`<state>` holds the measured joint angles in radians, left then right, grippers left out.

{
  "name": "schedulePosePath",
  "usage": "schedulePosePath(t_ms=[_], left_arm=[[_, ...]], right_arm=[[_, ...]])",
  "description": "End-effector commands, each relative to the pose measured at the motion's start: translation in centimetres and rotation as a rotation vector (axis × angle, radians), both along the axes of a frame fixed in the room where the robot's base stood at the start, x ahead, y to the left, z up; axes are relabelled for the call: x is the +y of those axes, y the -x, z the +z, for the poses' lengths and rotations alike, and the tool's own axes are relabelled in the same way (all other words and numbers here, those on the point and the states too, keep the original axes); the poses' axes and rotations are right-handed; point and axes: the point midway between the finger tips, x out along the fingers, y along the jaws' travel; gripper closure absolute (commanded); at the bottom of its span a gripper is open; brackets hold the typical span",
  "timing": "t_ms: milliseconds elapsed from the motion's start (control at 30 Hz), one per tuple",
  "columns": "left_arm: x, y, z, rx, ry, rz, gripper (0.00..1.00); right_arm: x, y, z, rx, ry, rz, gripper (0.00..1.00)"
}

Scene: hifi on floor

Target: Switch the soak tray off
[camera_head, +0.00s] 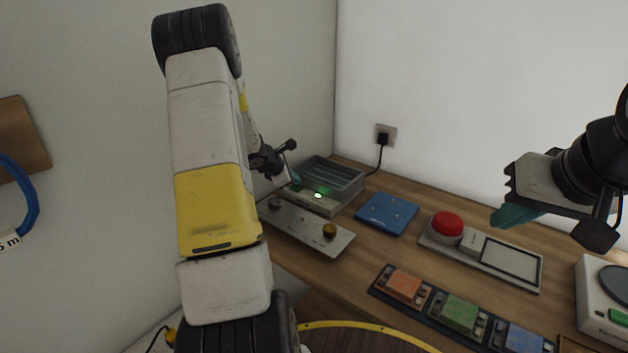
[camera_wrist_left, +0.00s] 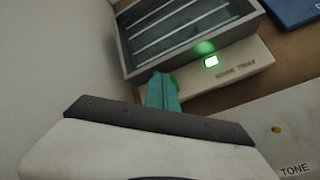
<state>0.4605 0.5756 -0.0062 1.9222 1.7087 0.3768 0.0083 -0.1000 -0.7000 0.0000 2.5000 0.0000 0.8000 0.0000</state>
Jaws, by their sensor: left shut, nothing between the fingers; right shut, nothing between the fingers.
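The soak tray (camera_head: 345,172) is a grey open box with slats inside, against the back wall. Its pale front panel (camera_wrist_left: 245,75) carries the label and a lit green light (camera_wrist_left: 211,61), which also glows in the head view (camera_head: 318,195). My left gripper (camera_head: 296,182) is shut and empty at the left part of this panel. In the left wrist view its teal fingertips (camera_wrist_left: 162,80) cover that part, with a bit of green beside them. I cannot tell whether they touch the panel. My right gripper (camera_head: 510,215) is shut and empty, above the bench at the right.
A metal plate with knobs (camera_head: 310,232) lies in front of the tray. A blue pad (camera_head: 387,213) and a red button (camera_head: 447,224) are to the right. Coloured blocks (camera_head: 458,313) line the front. A plug (camera_head: 383,138) is in the wall socket.

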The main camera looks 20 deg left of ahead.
Motion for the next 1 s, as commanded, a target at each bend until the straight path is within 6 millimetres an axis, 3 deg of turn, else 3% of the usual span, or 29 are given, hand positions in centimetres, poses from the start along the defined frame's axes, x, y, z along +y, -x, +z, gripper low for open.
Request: schedulePosePath(t_ms=[1000], left_arm=[[0.01, 0.03, -0.89, 0.000, 0.000, 0.000, 1.00]], right_arm=[[0.00, 0.00, 0.00, 0.000, 0.000, 0.000, 1.00]])
